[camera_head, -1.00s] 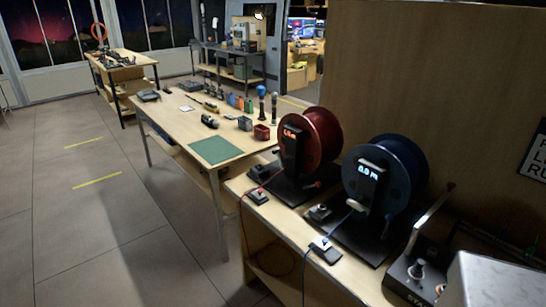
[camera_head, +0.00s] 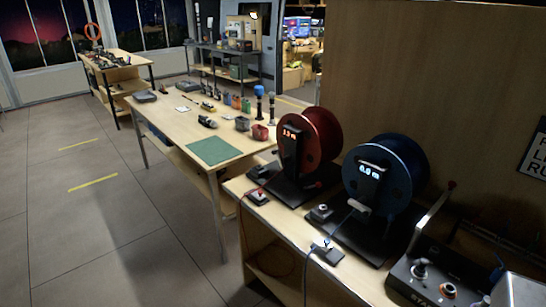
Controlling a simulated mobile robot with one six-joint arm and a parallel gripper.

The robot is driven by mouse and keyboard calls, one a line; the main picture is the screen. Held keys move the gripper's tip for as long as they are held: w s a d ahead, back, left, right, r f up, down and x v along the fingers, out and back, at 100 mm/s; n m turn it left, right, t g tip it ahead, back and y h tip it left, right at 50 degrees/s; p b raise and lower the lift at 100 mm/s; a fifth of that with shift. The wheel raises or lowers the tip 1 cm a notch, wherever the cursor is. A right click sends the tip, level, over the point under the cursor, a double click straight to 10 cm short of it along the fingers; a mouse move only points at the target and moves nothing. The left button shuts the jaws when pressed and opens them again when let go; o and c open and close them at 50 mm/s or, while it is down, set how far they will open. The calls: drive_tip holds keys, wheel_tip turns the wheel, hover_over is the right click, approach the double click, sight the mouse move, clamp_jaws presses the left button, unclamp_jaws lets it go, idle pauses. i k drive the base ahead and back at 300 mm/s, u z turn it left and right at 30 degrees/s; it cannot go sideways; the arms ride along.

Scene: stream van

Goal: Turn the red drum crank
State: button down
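The red drum (camera_head: 322,138) stands upright on a dark base on the bench at the right. Its black front post carries a lit display (camera_head: 290,133) that seems to read 3.3 m. A small dark part with a reddish end (camera_head: 315,184) sits low at the drum's right side; I cannot tell whether it is the crank. The blue drum (camera_head: 402,165) stands just to the right, with its own display. My gripper is not in view, so its contact with the crank cannot be seen.
A red-tipped lever (camera_head: 433,212) rises by a dark control box (camera_head: 440,280) at the lower right. Small switch boxes (camera_head: 257,197) with cables lie on the bench's front edge. A long table (camera_head: 168,122) holds a green mat (camera_head: 214,151) and tools. Floor at left is clear.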

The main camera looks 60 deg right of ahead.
sight(282, 160)
drive_tip(key=u, duration=0.05)
drive_tip(key=i, duration=1)
drive_tip(key=z, duration=0.05)
